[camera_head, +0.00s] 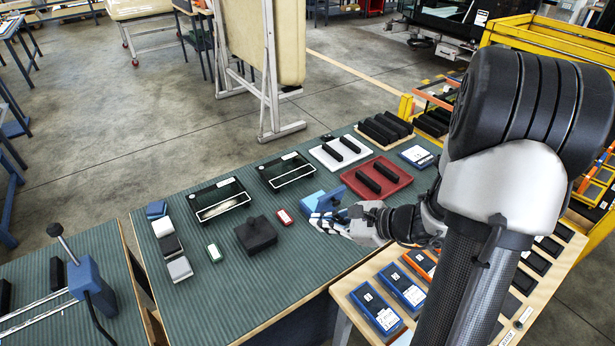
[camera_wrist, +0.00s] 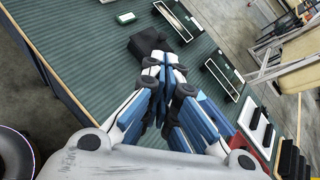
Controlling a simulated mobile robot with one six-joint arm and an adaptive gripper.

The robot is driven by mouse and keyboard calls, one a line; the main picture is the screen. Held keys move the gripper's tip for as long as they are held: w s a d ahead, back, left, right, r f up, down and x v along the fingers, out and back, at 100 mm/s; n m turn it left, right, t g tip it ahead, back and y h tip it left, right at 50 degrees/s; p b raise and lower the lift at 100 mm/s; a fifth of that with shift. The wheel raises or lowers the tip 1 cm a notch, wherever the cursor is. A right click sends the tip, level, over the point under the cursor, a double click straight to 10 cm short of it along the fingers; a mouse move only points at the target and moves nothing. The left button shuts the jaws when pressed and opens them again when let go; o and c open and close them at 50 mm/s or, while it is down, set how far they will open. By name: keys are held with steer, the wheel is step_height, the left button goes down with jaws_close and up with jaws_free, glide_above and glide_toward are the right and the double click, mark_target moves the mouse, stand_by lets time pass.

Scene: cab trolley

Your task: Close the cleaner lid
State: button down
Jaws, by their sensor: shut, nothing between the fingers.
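A light-blue part (camera_head: 311,202) shows on the green-topped bench right at my gripper's tip, with a blue upright piece beside it. It may be the cleaner and its lid, but my gripper partly covers it and I cannot tell how far the lid is open. My gripper (camera_head: 326,216) reaches in from the right, low over the bench, with its fingers together and empty. In the wrist view my gripper (camera_wrist: 165,66) shows blue and white fingers meeting in front of a dark block (camera_wrist: 158,44). That dark block (camera_head: 256,236) stands left of my gripper in the head view.
Two black trays (camera_head: 219,199) lie behind the block. A red tray (camera_head: 404,186) and a white tray (camera_head: 318,152) with black bars lie at the back right. A small red-edged box (camera_head: 284,217) sits near my gripper. Blue boxes (camera_head: 408,288) lie on the wooden side table.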

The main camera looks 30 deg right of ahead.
steer(key=s+d+f+m+t+h, duration=0.25)
steer(key=d+f+m+h, duration=0.25)
steer(key=d+f+m, duration=0.7)
steer(key=w+f+n+b, duration=0.1)
steer(key=w, duration=0.1)
steer(key=w+d+f+b, duration=0.1)
steer(key=w, duration=0.2)
steer(key=w+f+n+b, duration=0.1)
steer(key=w, duration=0.2)
steer(key=shift+w+d+f+n+h+b, duration=0.15)
steer(key=shift+w+f+n+h+b, duration=0.05)
steer(key=shift+f+n+h+b, duration=0.1)
steer(key=w, duration=0.1)
steer(key=w+r, duration=0.1)
steer(key=w, duration=0.1)
steer(key=shift+w+r, duration=0.3)
steer(key=shift+w, duration=0.1)
steer(key=shift+r, duration=0.1)
steer(key=shift+w+r+g+p, duration=0.25)
steer(key=shift+g+p, duration=0.3)
steer(key=shift+p, duration=0.35)
